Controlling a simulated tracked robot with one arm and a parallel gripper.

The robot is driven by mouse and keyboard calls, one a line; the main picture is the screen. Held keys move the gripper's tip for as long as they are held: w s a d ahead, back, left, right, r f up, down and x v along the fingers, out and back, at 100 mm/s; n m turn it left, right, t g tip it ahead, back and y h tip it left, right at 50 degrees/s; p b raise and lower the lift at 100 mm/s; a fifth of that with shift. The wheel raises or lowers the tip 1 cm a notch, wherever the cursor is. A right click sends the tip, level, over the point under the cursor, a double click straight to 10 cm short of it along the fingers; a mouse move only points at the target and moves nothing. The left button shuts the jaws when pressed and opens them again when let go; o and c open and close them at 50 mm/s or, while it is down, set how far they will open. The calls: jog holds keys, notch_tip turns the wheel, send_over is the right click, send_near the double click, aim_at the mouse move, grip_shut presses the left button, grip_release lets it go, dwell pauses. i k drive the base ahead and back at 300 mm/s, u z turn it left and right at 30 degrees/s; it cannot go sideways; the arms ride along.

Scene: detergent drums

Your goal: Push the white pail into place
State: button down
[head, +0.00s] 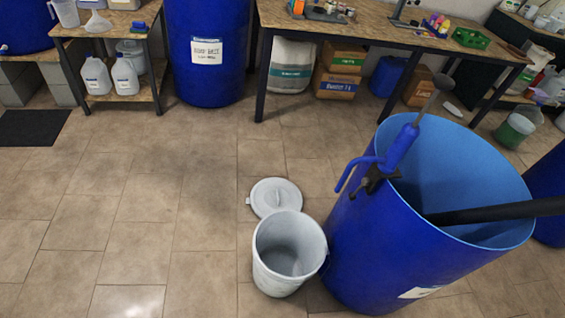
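The white pail (272,268) stands upright and open on the tiled floor, and it looks empty. It is close against the left side of a large open blue drum (372,255); I cannot tell if they touch. A blue hand pump (400,148) with a curved spout (346,178) and a black fitting is on the drum's left rim. The spout hangs above and behind the pail, to its right. A round pale lid (275,196) lies on the floor just behind the pail. No gripper fingers can be made out.
A black bar (495,212) reaches from the right edge over the drum's mouth. Workbenches with boxes, jugs and another blue drum (207,80) line the back. A dark mat (35,127) lies at left. The floor left of the pail is clear.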

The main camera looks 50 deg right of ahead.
aim_at(290, 247)
jog(key=z, duration=1.6)
jog(key=i, duration=1.05)
